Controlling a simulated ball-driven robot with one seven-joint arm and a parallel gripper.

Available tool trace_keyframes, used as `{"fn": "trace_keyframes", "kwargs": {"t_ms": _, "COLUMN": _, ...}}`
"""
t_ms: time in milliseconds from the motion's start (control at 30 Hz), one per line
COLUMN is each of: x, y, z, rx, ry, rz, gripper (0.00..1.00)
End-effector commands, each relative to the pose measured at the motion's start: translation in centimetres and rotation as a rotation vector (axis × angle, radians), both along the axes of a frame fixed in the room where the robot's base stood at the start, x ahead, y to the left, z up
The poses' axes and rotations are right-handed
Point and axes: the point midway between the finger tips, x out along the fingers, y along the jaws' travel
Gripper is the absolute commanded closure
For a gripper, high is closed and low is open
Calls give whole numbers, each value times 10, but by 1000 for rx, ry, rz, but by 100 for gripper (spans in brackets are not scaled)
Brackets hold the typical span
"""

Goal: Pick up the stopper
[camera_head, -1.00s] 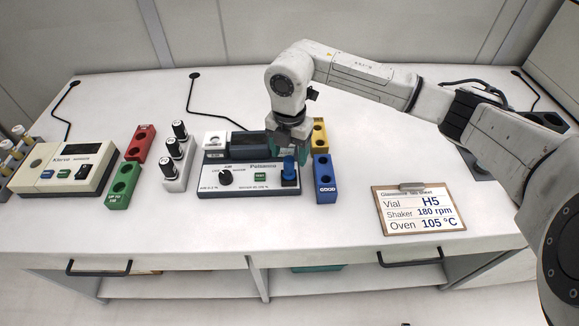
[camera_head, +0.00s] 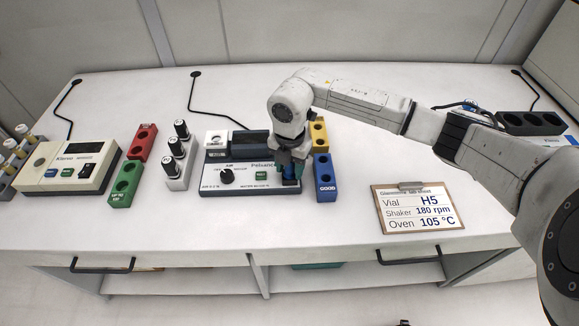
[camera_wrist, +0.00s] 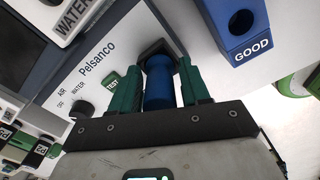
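The blue stopper (camera_wrist: 158,82) stands in a dark socket at the right end of the Pelsanco device (camera_head: 235,190). In the head view its blue body (camera_head: 290,175) is partly hidden by my gripper (camera_head: 291,168). In the wrist view my gripper (camera_wrist: 159,88) has one green finger on each side of the stopper. The fingers are around it with what look like narrow gaps, so the gripper appears open. The stopper's lower end is hidden in the socket.
A blue block marked GOOD (camera_head: 325,180) and a yellow block (camera_head: 318,135) stand close on the right. Black-capped vials in a white rack (camera_head: 178,180) stand left of the device. A clipboard (camera_head: 417,208) lies farther right, with clear bench between.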

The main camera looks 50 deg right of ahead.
Motion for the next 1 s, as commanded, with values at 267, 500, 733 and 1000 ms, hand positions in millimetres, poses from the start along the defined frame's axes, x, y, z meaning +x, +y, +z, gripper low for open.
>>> {"fn": "trace_keyframes", "kwargs": {"t_ms": 267, "x": 0, "y": 0, "z": 0, "rx": 0, "ry": 0, "rz": 0, "gripper": 81}}
{"fn": "trace_keyframes", "kwargs": {"t_ms": 500, "x": 0, "y": 0, "z": 0, "rx": 0, "ry": 0, "rz": 0, "gripper": 95}}
{"fn": "trace_keyframes", "kwargs": {"t_ms": 733, "x": 0, "y": 0, "z": 3, "rx": 0, "ry": -1, "rz": 1, "gripper": 95}}
{"fn": "trace_keyframes", "kwargs": {"t_ms": 1000, "x": 1, "y": -1, "z": 31, "rx": -4, "ry": -4, "rz": 4, "gripper": 95}}
